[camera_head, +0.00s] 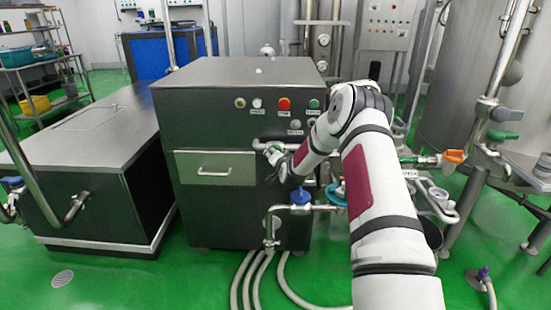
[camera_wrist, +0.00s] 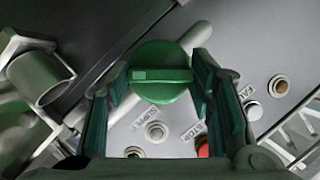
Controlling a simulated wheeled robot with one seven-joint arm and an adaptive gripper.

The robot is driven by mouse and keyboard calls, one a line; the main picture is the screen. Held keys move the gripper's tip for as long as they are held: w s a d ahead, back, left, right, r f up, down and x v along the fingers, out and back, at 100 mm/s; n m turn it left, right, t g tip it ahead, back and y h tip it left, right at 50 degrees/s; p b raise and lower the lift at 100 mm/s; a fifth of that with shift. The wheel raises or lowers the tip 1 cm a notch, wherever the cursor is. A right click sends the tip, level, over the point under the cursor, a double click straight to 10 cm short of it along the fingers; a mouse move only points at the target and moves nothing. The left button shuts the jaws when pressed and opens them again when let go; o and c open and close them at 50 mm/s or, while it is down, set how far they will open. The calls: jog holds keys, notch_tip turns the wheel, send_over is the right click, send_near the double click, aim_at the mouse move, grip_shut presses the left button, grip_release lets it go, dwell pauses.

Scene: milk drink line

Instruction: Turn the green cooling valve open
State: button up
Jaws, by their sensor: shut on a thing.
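The green valve knob (camera_wrist: 160,58) is a round dial with a raised grip bar and a pale mark on the bar's left part. In the wrist view it sits between the two fingers of my gripper (camera_wrist: 160,84), one finger on each side. My gripper is shut on it. In the head view my gripper (camera_head: 275,160) is at the front of the dark steel cabinet (camera_head: 225,125), below the row of buttons. The knob is hidden there by my gripper and arm.
A red button (camera_head: 284,104) and several other buttons are on the cabinet face. A drawer (camera_head: 214,168) is left of my gripper. Pipework with a blue valve (camera_head: 300,196) stands below it. A bent pipe end (camera_wrist: 38,78) is at the left in the wrist view.

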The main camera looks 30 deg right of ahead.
jog(key=shift+w+a+r+n+g+h+b, duration=0.1)
jog(key=shift+n+g+h+b, duration=0.65)
jog(key=shift+n+b, duration=0.55)
jog(key=shift+w+a+r+n+g+h+b, duration=0.1)
jog(key=shift+n+g+h+b, duration=0.75)
jog(key=shift+n, duration=0.75)
jog(key=o, duration=1.1)
jog(key=shift+f, duration=0.1)
jog(key=shift+o, duration=0.2)
jog(key=v, duration=1.2)
jog(key=shift+s+d+f, duration=0.1)
jog(key=shift+s+f, duration=0.05)
